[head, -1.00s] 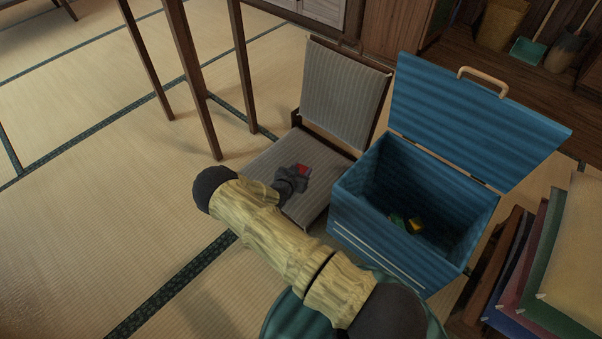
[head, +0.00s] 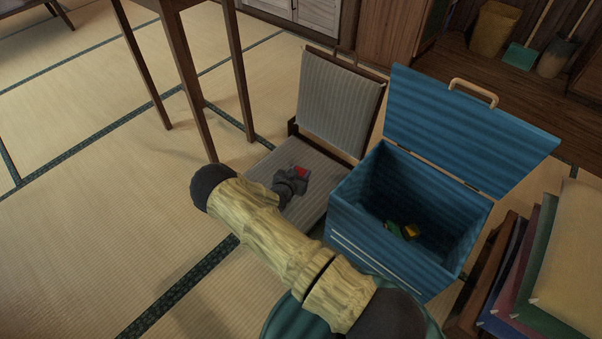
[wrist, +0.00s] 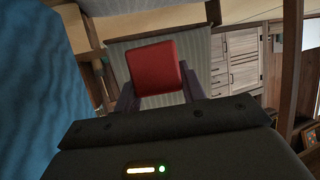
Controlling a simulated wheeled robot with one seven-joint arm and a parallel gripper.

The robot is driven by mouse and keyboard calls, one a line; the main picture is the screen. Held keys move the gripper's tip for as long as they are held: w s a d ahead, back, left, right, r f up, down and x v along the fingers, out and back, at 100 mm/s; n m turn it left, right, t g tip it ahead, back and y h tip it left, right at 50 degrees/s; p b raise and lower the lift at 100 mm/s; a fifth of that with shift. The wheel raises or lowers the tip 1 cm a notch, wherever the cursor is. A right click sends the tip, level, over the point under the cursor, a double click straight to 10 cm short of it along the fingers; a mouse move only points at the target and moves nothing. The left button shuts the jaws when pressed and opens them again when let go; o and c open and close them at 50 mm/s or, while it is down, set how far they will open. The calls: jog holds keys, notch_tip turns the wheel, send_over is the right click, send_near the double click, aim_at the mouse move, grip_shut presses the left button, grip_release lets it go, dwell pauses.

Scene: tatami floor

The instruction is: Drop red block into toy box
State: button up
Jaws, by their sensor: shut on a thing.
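The red block (head: 301,171) is between the fingers of my gripper (head: 296,176), over the seat of the grey striped floor chair, left of the toy box. In the wrist view the red block (wrist: 155,68) fills the space between the two dark fingers of my gripper (wrist: 156,85), which is shut on it. The blue toy box (head: 372,228) stands with its lid (head: 470,125) raised. A yellow piece and a green piece lie on its floor. The box's blue side shows at the left of the wrist view (wrist: 30,70).
The floor chair (head: 340,100) stands directly left of the box, its backrest upright. A tall wooden-legged table (head: 185,75) is behind my arm at the left. Stacked cushions (head: 560,250) are right of the box. Open tatami lies at the far left.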

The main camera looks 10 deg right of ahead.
jog(key=s+d+r+n+t+y+p, duration=0.1)
jog(key=d+r+n+t+y+p, duration=0.15)
jog(key=r+p, duration=0.85)
jog(key=s+a+r+n+y+p, duration=0.1)
jog(key=s+r+n+y, duration=0.1)
jog(key=r, duration=0.4)
jog(key=s+a+r+n+y+p, duration=0.2)
jog(key=s+r+n+y, duration=0.1)
jog(key=r, duration=0.3)
jog(key=shift+s+r, duration=0.15)
jog(key=shift+r, duration=0.15)
jog(key=shift+y, duration=0.25)
